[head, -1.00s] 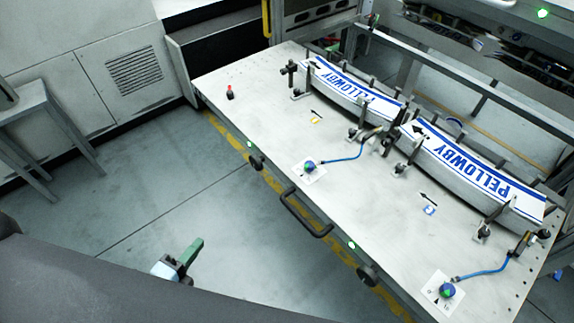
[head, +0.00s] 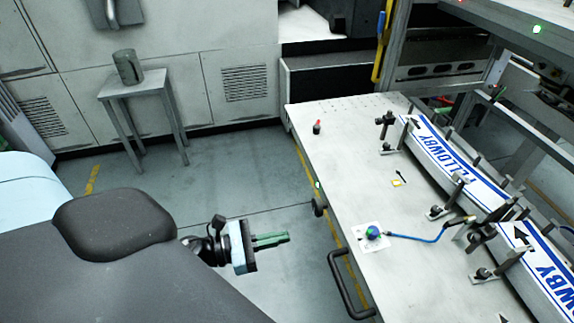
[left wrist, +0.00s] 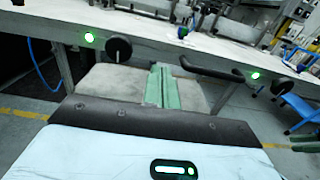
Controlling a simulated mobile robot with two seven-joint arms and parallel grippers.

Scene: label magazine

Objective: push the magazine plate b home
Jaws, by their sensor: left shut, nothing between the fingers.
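A pale plate with a black bar handle (head: 348,284) on its front edge carries two label stacks; I take this plate (head: 345,190) to be the magazine plate, but no letter b is readable. The plate also shows in the left wrist view (left wrist: 140,46), with its handle (left wrist: 212,70). My left gripper (head: 287,237) has green fingers, shut and empty, pointing at the plate's front edge with a gap over the floor. Its fingers (left wrist: 160,68) show in the left wrist view, below the edge. Green bars (left wrist: 305,143) at that view's right edge look like my right gripper; its state is unclear.
Blue-and-white label stacks (head: 455,165) stand among posts on the plate. A blue knob (head: 373,232) with a hose and a red-topped button (head: 317,127) are on it. A round black knob (head: 319,206) juts from the front edge. A small stand (head: 135,86) is far left; floor between is free.

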